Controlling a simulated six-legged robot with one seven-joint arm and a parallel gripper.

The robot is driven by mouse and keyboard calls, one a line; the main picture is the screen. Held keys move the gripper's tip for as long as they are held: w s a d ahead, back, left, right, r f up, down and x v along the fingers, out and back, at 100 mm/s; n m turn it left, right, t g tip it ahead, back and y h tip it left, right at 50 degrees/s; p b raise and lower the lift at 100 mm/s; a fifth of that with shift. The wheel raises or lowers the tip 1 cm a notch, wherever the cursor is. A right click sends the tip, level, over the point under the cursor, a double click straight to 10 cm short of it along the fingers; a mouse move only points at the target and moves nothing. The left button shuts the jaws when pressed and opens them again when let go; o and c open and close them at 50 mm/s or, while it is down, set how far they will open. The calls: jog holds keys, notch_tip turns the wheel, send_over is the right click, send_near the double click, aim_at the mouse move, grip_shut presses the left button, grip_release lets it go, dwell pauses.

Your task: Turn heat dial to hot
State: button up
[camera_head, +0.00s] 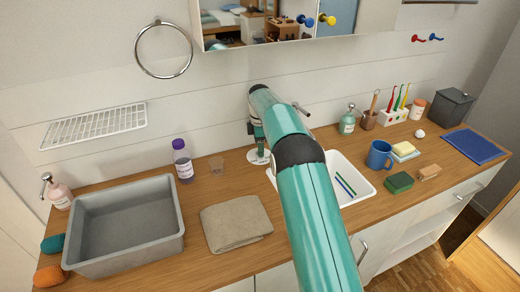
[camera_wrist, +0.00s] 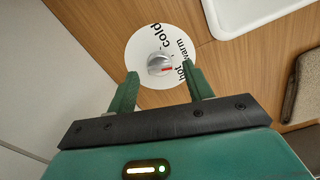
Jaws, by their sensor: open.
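The heat dial (camera_wrist: 160,62) shows in the wrist view as a silver knob on a round white plate (camera_wrist: 137,48) marked cold, warm and hot. A red mark on the knob lies on its lower right, on the side of the word hot; its exact setting is hard to tell. My gripper (camera_wrist: 160,71) is open, its two green fingertips apart at either side of the knob's lower part, over the plate. I cannot tell whether they touch the knob. In the head view, the white plate (camera_head: 257,158) shows on the counter, with the knob hidden by my arm.
A folded towel (camera_head: 236,223) and grey tub (camera_head: 125,225) lie nearer. The wall (camera_head: 225,105) is close behind.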

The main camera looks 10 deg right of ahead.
jog(key=shift+f, duration=0.95)
jog(key=c, duration=1)
jog(key=shift+o, duration=0.2)
jog(key=shift+m, duration=0.3)
jog(key=m, duration=0.8)
jog(key=shift+m, duration=0.3)
